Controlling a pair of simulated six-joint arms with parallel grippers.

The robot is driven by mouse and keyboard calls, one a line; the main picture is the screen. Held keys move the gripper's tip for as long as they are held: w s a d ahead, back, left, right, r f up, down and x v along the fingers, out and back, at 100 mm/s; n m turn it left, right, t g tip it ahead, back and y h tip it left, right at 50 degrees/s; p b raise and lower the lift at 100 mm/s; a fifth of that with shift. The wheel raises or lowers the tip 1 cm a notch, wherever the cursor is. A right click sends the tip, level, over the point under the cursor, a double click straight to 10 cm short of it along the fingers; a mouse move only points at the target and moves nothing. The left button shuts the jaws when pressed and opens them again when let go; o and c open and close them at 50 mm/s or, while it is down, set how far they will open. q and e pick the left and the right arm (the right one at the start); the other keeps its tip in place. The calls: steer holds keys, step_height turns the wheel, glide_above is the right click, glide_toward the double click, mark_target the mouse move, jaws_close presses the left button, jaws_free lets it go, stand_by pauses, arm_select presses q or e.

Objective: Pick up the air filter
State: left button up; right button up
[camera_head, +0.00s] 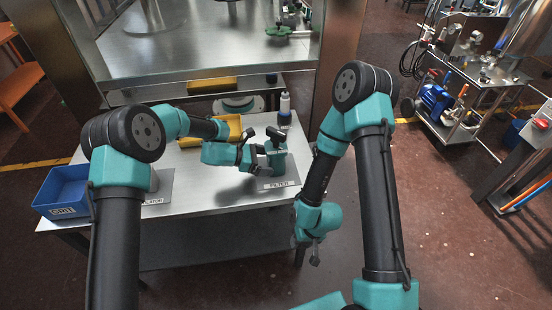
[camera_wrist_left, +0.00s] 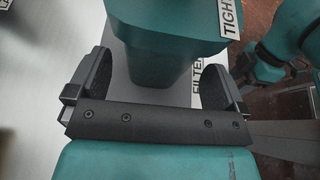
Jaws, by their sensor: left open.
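The air filter (camera_head: 278,164) is a teal body standing on the grey mat marked FILTER (camera_head: 279,184), near the table's right front. My left gripper (camera_head: 262,148) reaches it from the left. In the left wrist view, the teal filter (camera_wrist_left: 160,60) sits between the two dark fingers, with a TIGHT label on its wider top. The fingers are spread around its narrower part, and I see a gap beside the right finger. My right gripper (camera_head: 315,257) hangs off the table's right side, away from the filter; its jaw state is unclear.
A blue GRIT bin (camera_head: 64,190) stands at the table's left end. A yellow tray (camera_head: 233,128) and a white bottle (camera_head: 285,105) stand behind the filter. A steel frame (camera_head: 345,40) rises at the back. The table front (camera_head: 215,215) is clear.

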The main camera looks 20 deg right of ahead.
mark_target(273, 154)
arm_select(q)
steer(key=shift+x, duration=1.6)
steer(key=shift+w, duration=0.1)
steer(key=c, duration=1.1)
steer(key=shift+c, duration=0.2)
steer(key=shift+r, duration=0.1)
steer(key=shift+r, duration=0.4)
step_height(273, 154, up, 3)
steer(key=shift+f, duration=0.1)
steer(key=s+a, duration=0.2)
steer(key=s, duration=0.5)
steer(key=s+a+r, duration=0.1)
steer(key=s+a, duration=0.2)
steer(key=s, duration=0.5)
